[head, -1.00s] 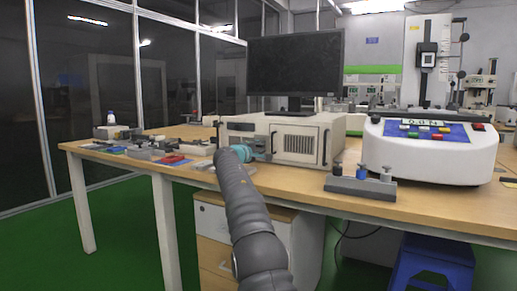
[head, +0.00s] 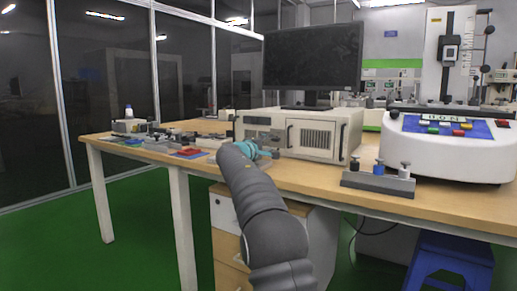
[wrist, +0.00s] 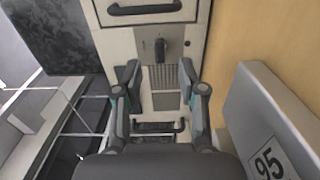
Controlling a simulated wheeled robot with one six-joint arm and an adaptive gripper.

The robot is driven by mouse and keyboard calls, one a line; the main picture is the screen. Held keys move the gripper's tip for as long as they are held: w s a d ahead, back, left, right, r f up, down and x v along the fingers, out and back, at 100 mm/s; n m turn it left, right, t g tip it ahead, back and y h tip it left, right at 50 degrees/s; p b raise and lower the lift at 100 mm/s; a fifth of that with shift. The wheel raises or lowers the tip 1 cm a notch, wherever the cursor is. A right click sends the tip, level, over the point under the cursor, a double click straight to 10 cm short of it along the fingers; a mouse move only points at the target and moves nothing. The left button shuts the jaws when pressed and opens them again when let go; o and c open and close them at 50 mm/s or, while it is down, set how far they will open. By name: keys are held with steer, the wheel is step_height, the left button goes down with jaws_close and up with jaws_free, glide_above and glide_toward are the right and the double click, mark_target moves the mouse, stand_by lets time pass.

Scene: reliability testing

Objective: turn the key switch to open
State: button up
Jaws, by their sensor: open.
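A dark key switch (wrist: 160,46) stands out from the light front panel of the computer case (wrist: 115,48) in the wrist view. My gripper (wrist: 160,72) is open, with one finger on each side of the panel's vent. The fingertips are apart, and the key switch lies just beyond them, roughly midway between; nothing is held. In the head view the same computer case (head: 335,142) sits on the bench, and my gripper (head: 266,146) is at the left part of its front. There the arm hides part of the panel, and I cannot make out the key switch.
A monitor (head: 313,58) stands on the case. A grey block labelled 95 (wrist: 265,125) is close to the right finger in the wrist view. On the wooden bench (head: 320,180), a weight holder (head: 375,182) and white tester (head: 450,155) are to the right, with small items to the left.

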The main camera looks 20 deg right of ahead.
steer(key=v, duration=0.6)
steer(key=shift+s, duration=0.1)
stand_by(0.3)
steer(key=shift+s+r, duration=0.15)
steer(key=shift+s, duration=0.2)
steer(key=s+y, duration=0.1)
steer(key=s, duration=0.2)
steer(key=s+m+g+p, duration=0.1)
steer(key=s, duration=0.3)
steer(key=s+m+g+y+p, duration=0.1)
steer(key=s, duration=0.2)
steer(key=shift+s+a+r+y, duration=0.2)
steer(key=shift+a+r+y, duration=0.05)
steer(key=shift+r+y, duration=0.1)
steer(key=s+a+f+m+g+y+p, duration=0.1)
steer(key=s+a+f, duration=0.4)
steer(key=s, duration=0.9)
steer(key=s+a+f+m+g+y+p, duration=0.1)
steer(key=s+a+f+y, duration=0.4)
steer(key=s, duration=0.9)
steer(key=s+a+f+m+g+y+p, duration=0.1)
steer(key=s+a+f+m+y+p, duration=0.2)
steer(key=s, duration=1.1)
steer(key=a+f+y+p, duration=0.2)
steer(key=a, duration=0.1)
steer(key=shift+a+f, duration=0.25)
